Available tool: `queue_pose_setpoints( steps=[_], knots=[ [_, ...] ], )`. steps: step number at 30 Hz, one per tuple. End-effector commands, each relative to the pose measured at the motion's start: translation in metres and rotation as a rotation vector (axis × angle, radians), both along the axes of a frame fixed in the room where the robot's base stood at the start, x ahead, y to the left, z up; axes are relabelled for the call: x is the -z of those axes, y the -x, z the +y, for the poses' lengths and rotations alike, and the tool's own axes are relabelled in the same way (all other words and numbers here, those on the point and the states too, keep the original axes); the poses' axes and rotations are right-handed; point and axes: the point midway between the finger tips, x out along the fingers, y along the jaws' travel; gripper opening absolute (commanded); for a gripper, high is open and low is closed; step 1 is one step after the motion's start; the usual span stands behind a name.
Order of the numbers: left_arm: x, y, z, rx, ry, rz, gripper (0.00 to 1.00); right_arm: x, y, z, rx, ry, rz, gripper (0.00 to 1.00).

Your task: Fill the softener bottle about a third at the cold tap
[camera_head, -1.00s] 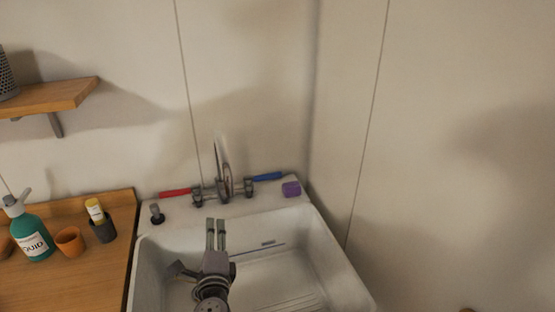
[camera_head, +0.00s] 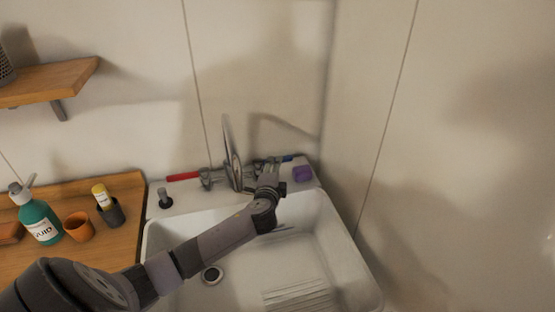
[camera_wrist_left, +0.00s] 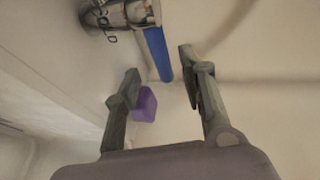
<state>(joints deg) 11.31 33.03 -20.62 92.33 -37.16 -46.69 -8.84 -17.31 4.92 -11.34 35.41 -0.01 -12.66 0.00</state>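The tap (camera_head: 232,165) stands at the back of the white sink, with a red lever (camera_head: 183,177) on its left and a blue lever (camera_head: 287,158) on its right. My left gripper (camera_head: 270,166) is at the blue lever, partly hiding it. In the left wrist view the gripper (camera_wrist_left: 160,82) is open, and the blue lever (camera_wrist_left: 158,52) lies between and beyond the fingertips, not gripped. A chrome tap body marked COLD (camera_wrist_left: 115,14) shows beside the lever. I see no softener bottle that I can identify. My right gripper is not in view.
A purple block (camera_head: 302,174) sits on the sink ledge right of my gripper. The sink basin (camera_head: 330,235) looks empty. A teal soap bottle (camera_head: 40,222), an orange cup (camera_head: 78,227) and a dark cup (camera_head: 112,214) stand on the wooden counter at left.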

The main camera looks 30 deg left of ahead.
Motion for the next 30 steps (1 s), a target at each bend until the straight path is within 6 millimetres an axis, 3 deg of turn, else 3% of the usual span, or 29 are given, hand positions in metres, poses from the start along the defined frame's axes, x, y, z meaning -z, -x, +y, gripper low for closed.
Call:
queue_pose_setpoints(
  steps=[6, 12, 25, 30],
  knots=[
    [0.006, -0.032, 0.016, -0.001, 0.0, -0.001, 0.38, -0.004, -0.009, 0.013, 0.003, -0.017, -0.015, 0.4],
    [0.012, -0.05, 0.025, -0.001, 0.0, 0.0, 0.38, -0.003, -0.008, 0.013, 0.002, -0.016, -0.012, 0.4],
    [0.013, -0.057, 0.028, 0.0, 0.0, 0.0, 0.38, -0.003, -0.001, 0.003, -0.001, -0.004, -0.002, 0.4],
    [0.014, -0.057, 0.028, 0.0, 0.0, 0.0, 0.28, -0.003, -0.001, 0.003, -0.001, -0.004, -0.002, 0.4]
  ],
)
